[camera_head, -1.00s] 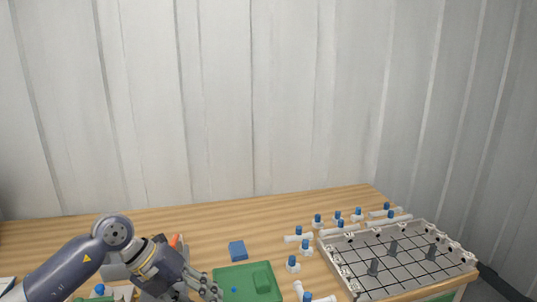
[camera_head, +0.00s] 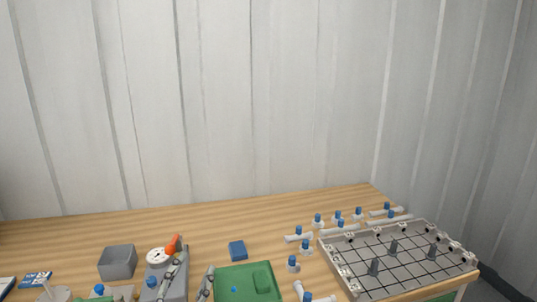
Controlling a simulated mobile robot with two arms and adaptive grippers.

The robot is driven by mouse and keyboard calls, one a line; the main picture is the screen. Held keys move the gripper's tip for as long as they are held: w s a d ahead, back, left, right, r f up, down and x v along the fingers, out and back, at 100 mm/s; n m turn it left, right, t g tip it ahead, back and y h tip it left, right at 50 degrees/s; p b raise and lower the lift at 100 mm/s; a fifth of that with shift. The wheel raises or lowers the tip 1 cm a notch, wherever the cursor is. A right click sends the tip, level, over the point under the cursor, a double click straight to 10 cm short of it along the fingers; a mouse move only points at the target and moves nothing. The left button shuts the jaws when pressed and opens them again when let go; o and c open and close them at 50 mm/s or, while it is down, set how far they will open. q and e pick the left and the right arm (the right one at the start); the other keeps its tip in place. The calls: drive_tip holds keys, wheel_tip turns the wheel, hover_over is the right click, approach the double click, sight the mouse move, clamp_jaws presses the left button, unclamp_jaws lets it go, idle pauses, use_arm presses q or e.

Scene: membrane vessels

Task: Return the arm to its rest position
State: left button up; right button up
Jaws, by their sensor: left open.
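My left gripper (camera_head: 188,281) shows at the bottom edge, left of the middle. Its two fingers point up in the picture and stand well apart, with nothing held between them. One finger lies in front of the grey device with an orange handle (camera_head: 173,244); the other is beside the left edge of the green tray (camera_head: 262,268). The rest of the left arm is below the frame. My right gripper is not in view.
A grey open box (camera_head: 118,262) stands left of the device. A blue block (camera_head: 237,250) lies behind the green tray. Several white vessels with blue caps (camera_head: 293,265) stand to the right, beside a gridded rack (camera_head: 395,262). The back of the wooden table (camera_head: 130,226) is clear.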

use_arm(q)
drive_tip(key=s+a+f+n+g+y, duration=0.2)
drive_tip(key=s+f, duration=0.1)
drive_tip(key=f, duration=0.3)
drive_tip(key=s+a+f+n+g+y, duration=0.1)
drive_tip(key=s+a+f+n+g, duration=0.15)
drive_tip(key=f, duration=0.25)
drive_tip(key=s+f+g, duration=0.6)
drive_tip(key=s+f, duration=0.2)
drive_tip(key=s, duration=0.3)
drive_tip(key=s+f+g, duration=0.5)
drive_tip(key=s+f, duration=0.3)
drive_tip(key=s, duration=0.3)
wheel_tip(320, 180, down, 24)
drive_tip(key=s+g, duration=0.1)
drive_tip(key=s, duration=0.1)
drive_tip(key=s+a+f+g, duration=0.1)
drive_tip(key=s+a+f, duration=0.2)
drive_tip(key=s+f, duration=1.4)
drive_tip(key=shift+f, duration=0.15)
drive_tip(key=shift+g, duration=0.25)
